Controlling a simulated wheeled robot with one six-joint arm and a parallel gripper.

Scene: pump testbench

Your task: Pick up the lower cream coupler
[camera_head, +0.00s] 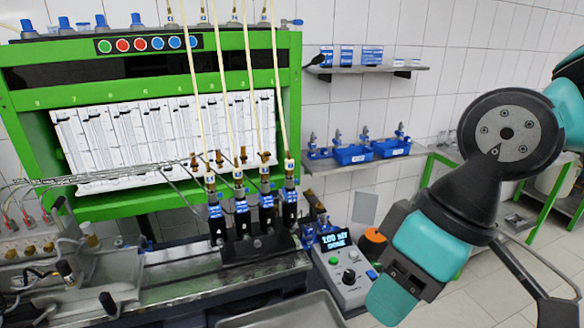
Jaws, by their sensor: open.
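I cannot make out a separate cream coupler at this size. Several thin cream lines (278,95) run down in front of the green bench (290,75). They end at brass-coloured fittings on upright black injectors (266,208) with blue labels, standing in a row on a dark clamp block (258,246). My arm comes in from the right, with teal and black joints. A dark angled finger of my gripper (535,287) seems to show at the lower right, empty and well apart from the injectors. The rest of my gripper is hidden or cut off.
A grey control box (345,272) with a lit display stands right of the clamp block. A grey tray (285,314) lies in front. A wall shelf (328,164) holds blue bins (391,148); another shelf (372,70) hangs above. A green-framed table (426,182) stands at the right. Tiled floor is clear.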

